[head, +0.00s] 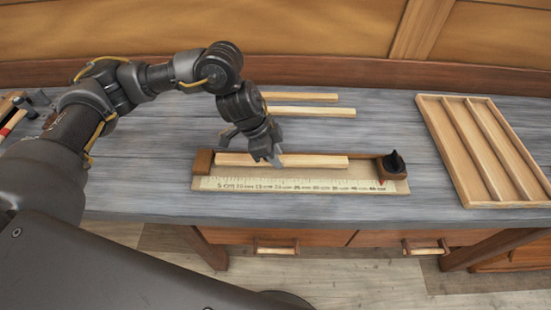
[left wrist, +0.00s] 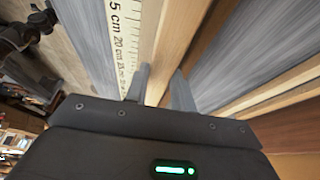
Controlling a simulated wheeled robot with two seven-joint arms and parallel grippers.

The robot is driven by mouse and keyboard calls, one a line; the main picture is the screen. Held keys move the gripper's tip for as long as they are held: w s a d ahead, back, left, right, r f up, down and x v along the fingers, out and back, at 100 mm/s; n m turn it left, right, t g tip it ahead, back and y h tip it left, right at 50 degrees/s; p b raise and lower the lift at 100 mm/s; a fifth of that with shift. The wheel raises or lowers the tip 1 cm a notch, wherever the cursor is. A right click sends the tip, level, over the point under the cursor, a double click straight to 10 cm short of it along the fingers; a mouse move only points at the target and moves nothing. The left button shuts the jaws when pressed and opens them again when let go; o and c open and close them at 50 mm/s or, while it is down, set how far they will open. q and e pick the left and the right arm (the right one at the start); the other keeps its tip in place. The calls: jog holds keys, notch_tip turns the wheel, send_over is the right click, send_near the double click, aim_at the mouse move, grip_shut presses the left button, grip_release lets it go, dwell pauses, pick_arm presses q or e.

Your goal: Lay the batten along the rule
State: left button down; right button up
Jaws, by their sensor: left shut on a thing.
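The pale wooden batten (head: 320,161) lies lengthwise just behind the printed scale of the rule (head: 300,185), roughly parallel to it. Its left end is close to the brown end block (head: 202,161); I cannot tell if they touch. Its right end stops short of the block with a black knob (head: 394,163). My left gripper (head: 275,160) is shut on the batten left of its middle. In the left wrist view, the gripper's fingers (left wrist: 160,88) stand either side of the batten (left wrist: 172,40), beside the scale (left wrist: 122,30).
Two other strips, a rear one (head: 300,97) and a nearer one (head: 312,111), lie behind the rule. A wooden tray with long compartments (head: 431,130) stands at right. Tools (head: 22,112) lie at far left. The grey bench top (head: 385,120) is clear between strips and tray.

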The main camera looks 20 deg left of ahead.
pick_arm(q)
notch_tip(320, 180, down, 2)
jog(key=shift+a, duration=0.1)
jog(key=shift+f, duration=0.1)
jog(key=shift+f, duration=0.1)
jog(key=shift+f, duration=0.1)
jog(key=c, duration=1.5)
grip_release()
jog(key=shift+o, duration=0.2)
